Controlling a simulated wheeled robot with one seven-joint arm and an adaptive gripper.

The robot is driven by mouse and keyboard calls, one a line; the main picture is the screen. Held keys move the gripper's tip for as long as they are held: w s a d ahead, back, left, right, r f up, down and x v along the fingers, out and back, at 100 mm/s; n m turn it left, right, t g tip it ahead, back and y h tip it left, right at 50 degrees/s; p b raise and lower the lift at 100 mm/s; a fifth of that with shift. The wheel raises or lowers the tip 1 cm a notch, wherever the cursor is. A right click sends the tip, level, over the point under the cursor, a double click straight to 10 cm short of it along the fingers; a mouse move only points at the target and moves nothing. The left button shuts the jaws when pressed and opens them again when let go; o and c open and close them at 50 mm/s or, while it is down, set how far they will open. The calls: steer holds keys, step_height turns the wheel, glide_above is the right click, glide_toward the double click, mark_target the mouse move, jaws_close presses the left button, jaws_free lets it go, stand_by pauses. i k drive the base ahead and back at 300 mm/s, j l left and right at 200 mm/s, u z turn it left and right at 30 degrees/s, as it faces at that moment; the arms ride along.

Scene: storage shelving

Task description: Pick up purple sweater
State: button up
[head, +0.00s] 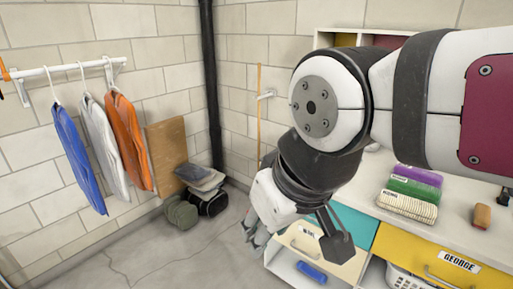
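A folded purple cloth item (418,176), which looks like the purple sweater, lies on top of a small stack on the white counter at the right. A green folded item (414,189) and a beige ribbed one (407,207) are below it or in front of it. My gripper (254,232) hangs in mid-air left of the counter, well apart from the stack. It points down and to the left, and nothing shows held in it.
The white counter (465,228) has drawers below and a brown brush-like item (481,216) on it. Blue, white and orange clothes (130,140) hang from a rail at left. A folded stack (200,177) and a dark bag (212,203) are on the floor. The left floor is clear.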

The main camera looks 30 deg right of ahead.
mark_target(434, 178)
steer(key=z, duration=1.8)
